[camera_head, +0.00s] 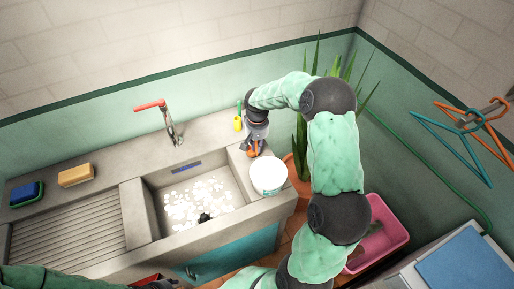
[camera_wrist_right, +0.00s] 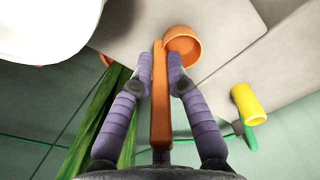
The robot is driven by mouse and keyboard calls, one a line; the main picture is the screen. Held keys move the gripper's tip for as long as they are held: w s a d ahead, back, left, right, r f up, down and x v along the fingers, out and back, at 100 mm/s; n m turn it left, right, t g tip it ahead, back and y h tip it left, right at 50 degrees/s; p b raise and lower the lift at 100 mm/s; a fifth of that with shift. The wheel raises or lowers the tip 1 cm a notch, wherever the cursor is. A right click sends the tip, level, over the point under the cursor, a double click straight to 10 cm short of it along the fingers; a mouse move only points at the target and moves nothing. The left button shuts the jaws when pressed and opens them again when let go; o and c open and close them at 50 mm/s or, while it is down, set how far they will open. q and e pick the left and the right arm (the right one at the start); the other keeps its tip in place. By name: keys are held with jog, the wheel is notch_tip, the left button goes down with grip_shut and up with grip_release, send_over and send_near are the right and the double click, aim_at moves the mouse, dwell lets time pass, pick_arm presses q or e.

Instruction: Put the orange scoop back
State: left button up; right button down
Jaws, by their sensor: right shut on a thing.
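My right gripper (camera_head: 256,142) is over the counter at the right of the sink, behind a white tub. It is shut on the orange scoop (camera_head: 252,151). In the right wrist view, the scoop's long flat handle (camera_wrist_right: 160,95) runs between the two purple fingers (camera_wrist_right: 161,80), and its round cup (camera_wrist_right: 183,45) lies beyond the fingertips over the counter. I cannot tell whether the cup touches the counter. The white tub (camera_head: 268,175) stands close in front of the gripper.
A yellow thing with a green handle (camera_head: 238,123) is just behind the gripper. The sink (camera_head: 150,212) holds white pieces and a dark object (camera_head: 205,217). A faucet (camera_head: 172,125), sponges (camera_head: 76,175), a potted plant (camera_head: 302,130) and a pink bin (camera_head: 388,238) are around.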

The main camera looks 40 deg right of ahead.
jog(key=shift+f, duration=0.55)
jog(key=shift+f, duration=0.1)
jog(key=c, duration=1.2)
grip_release()
jog(key=shift+r, duration=0.25)
notch_tip(320, 180, up, 12)
jog(key=shift+a+f+p, duration=0.1)
jog(key=shift+f+p, duration=0.05)
jog(key=shift+p, duration=1)
